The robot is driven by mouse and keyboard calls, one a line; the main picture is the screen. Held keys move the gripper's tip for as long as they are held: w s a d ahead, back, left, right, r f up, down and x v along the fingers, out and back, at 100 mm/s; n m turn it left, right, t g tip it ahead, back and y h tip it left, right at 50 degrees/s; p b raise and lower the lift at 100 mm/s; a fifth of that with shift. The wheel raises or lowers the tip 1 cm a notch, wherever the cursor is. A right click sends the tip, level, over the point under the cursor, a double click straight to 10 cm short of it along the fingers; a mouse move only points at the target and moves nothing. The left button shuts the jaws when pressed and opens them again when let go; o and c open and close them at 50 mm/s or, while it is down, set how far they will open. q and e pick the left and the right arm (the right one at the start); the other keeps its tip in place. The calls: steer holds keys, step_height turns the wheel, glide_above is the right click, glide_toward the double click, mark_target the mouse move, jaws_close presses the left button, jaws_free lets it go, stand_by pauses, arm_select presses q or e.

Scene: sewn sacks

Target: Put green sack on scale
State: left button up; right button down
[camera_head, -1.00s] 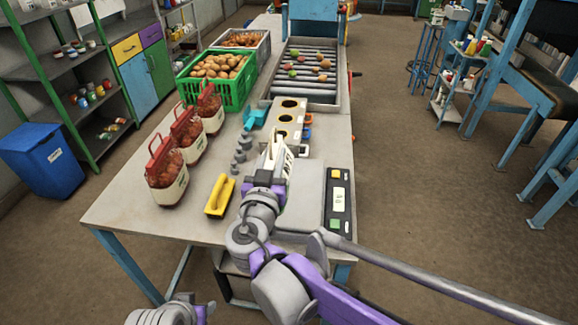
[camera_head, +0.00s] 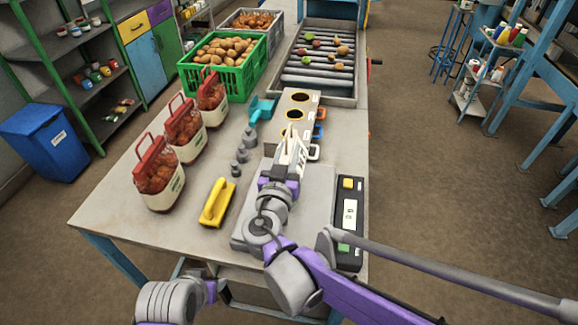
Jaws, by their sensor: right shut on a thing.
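No sack that is clearly green shows. Three sacks with red tops and handles and pale labels stand upright on the table's left: the front sack (camera_head: 159,182), the middle sack (camera_head: 186,134) and the back sack (camera_head: 212,97). The grey scale (camera_head: 316,207), with a black display panel (camera_head: 349,214), is at the table's front right. My right gripper (camera_head: 291,150) is over the scale's far part, by the hole rack. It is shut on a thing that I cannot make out. My left arm shows at the bottom left; its gripper is not in view.
A yellow-handled tool (camera_head: 217,202) and several grey weights (camera_head: 242,155) lie left of the scale. A pale rack (camera_head: 297,105) with round holes stands behind it. Farther back are a green crate (camera_head: 223,83) of potatoes and a roller conveyor (camera_head: 317,75). Table between sacks and weights is clear.

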step_height(320, 180, down, 4)
steer(key=shift+r+b, duration=0.15)
steer(key=shift+b, duration=0.15)
steer(key=shift+w, duration=0.1)
steer(key=c, duration=0.7)
jaws_free()
